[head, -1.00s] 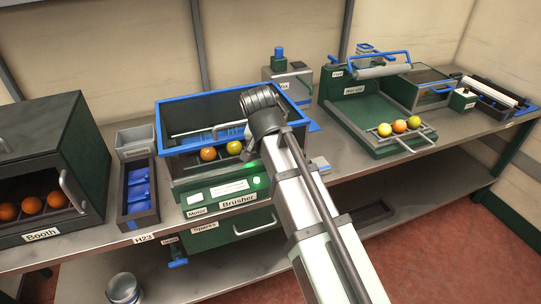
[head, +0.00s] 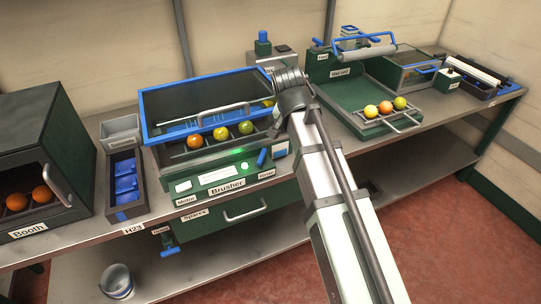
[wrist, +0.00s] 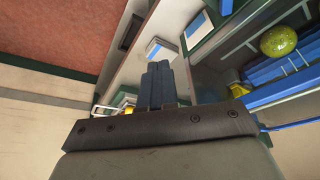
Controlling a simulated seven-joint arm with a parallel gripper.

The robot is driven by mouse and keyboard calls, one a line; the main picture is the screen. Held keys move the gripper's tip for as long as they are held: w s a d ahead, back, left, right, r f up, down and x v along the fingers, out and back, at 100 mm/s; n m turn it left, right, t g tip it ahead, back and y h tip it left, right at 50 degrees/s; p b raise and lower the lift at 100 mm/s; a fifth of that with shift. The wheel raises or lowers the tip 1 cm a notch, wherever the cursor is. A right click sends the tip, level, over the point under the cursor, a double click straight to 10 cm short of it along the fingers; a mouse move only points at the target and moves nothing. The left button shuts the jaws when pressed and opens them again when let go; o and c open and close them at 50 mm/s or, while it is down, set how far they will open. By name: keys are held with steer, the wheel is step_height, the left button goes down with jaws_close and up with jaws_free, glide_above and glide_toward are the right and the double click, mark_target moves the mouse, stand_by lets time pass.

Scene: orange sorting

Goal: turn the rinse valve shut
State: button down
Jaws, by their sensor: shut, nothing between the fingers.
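The rinse valve (head: 262,157) is a small blue lever on the right of the green brusher front (head: 225,172), above what looks like the Rinse label (head: 266,174). The lever stands near upright, tilted slightly. My gripper (wrist: 160,84) shows in the wrist view with its dark fingers together and nothing between them. In the head view my own arm hides the fingers, beyond the right end of the brusher. They look apart from the lever. I cannot surely pick out the lever in the wrist view.
The brusher's blue-rimmed hood (head: 150,138) stands over several fruits, one orange (head: 195,141); a green fruit (wrist: 279,41) shows in the wrist view. A green light (head: 244,166) glows. A blue drain valve (head: 170,250) hangs below the bench. A fruit tray (head: 392,124) lies to the right.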

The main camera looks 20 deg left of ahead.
steer(key=w+d+f+m, duration=0.1)
steer(key=w+d+f, duration=0.1)
steer(key=d, duration=0.3)
steer(key=w+d+f+m, duration=0.1)
steer(key=w+d+f, duration=0.1)
steer(key=d, duration=0.3)
steer(key=n+g+y, duration=0.4)
steer(key=g+y, duration=0.1)
steer(key=y, duration=0.5)
glide_toward(263, 163)
steer(key=shift+x, duration=2.9)
steer(key=shift+s+r, duration=0.1)
steer(key=shift+s, duration=0.05)
